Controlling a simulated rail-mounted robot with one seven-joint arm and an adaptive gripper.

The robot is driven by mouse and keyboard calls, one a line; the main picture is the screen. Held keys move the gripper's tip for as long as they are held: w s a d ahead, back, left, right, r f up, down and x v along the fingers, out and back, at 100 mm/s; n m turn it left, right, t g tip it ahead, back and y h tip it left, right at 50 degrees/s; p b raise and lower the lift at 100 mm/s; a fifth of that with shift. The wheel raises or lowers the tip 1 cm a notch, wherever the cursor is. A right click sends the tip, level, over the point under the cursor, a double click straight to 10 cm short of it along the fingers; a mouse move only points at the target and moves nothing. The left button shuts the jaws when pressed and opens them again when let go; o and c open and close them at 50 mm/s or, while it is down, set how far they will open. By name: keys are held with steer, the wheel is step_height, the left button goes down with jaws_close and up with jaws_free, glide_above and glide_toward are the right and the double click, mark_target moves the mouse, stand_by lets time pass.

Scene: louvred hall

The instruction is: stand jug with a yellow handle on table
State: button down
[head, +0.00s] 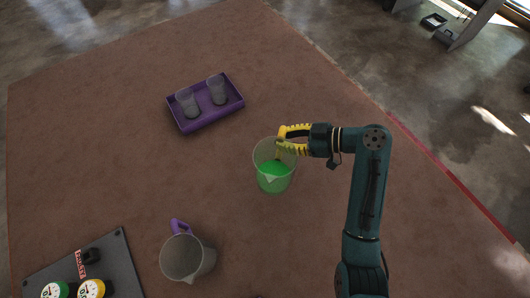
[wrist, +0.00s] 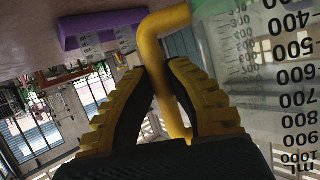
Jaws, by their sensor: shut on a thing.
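The clear jug with a yellow handle (head: 272,180) holds green liquid and looks about upright, right of the middle of the brown table (head: 110,120). My gripper (head: 281,141) is shut on its yellow handle, coming from the right. In the wrist view, turned upside down, my two yellow ribbed fingers (wrist: 160,78) close around the handle (wrist: 150,45), and the jug's wall with black volume marks (wrist: 285,90) fills the right side. I cannot tell whether the jug's base touches the table.
A purple tray (head: 208,123) with two clear tumblers stands at the back. An empty jug with a purple handle (head: 188,262) stands at the front. A dark panel (head: 118,262) with round dials lies front left. The table around the held jug is clear.

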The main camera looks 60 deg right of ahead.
steer(key=f+b, duration=0.1)
steer(key=f, duration=0.5)
steer(key=s+f+b, duration=0.1)
steer(key=f, duration=0.3)
steer(key=shift+a+b, duration=0.3)
steer(key=shift+b, duration=0.05)
steer(key=c, duration=1.2)
jaws_free()
steer(key=shift+r+p, duration=0.25)
steer(key=shift+p, duration=0.05)
steer(key=p+v, duration=0.1)
steer(key=v, duration=1.1)
steer(key=shift+f+p, duration=0.15)
steer(key=shift+p, duration=0.2)
